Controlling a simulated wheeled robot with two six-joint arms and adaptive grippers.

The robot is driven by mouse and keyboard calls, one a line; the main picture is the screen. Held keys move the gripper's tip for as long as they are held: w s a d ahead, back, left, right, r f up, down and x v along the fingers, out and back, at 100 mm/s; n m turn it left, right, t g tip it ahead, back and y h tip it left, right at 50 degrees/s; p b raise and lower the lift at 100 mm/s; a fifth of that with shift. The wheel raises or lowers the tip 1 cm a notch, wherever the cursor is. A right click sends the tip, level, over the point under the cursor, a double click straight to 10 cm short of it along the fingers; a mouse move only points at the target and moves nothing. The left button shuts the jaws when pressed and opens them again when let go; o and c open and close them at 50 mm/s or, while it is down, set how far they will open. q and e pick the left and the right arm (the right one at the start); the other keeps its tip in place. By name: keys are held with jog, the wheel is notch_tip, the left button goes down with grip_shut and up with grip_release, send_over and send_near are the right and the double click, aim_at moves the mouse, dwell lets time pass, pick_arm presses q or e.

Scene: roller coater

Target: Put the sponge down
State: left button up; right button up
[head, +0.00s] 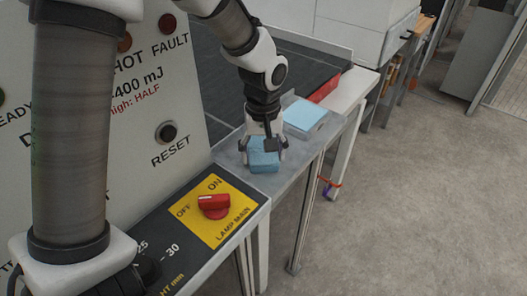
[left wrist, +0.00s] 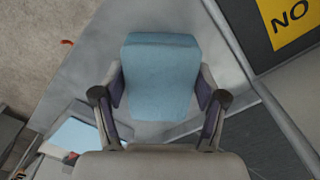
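The sponge is a light blue block (head: 263,160) at the grey metal ledge (head: 265,184) beside the machine. In the left wrist view the sponge (left wrist: 160,75) sits between the two fingers. My left gripper (head: 264,150) comes down on it from above, and its fingers lie against the sponge's two sides. In the left wrist view my left gripper (left wrist: 160,97) appears closed on it. Whether the sponge's underside touches the ledge cannot be told. My right gripper is not in view.
A flat light blue pad (head: 304,115) lies farther back on the ledge. A control panel with a red lamp switch (head: 214,206) on a yellow plate (head: 213,224) stands in front. A dark conveyor surface (head: 300,68) lies behind. The floor at right is open.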

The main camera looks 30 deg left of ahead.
pick_arm(q)
jog(key=shift+o, duration=0.3)
jog(key=shift+w, duration=0.1)
notch_tip(320, 180, up, 12)
jog(key=shift+r, duration=0.2)
dwell(0.5)
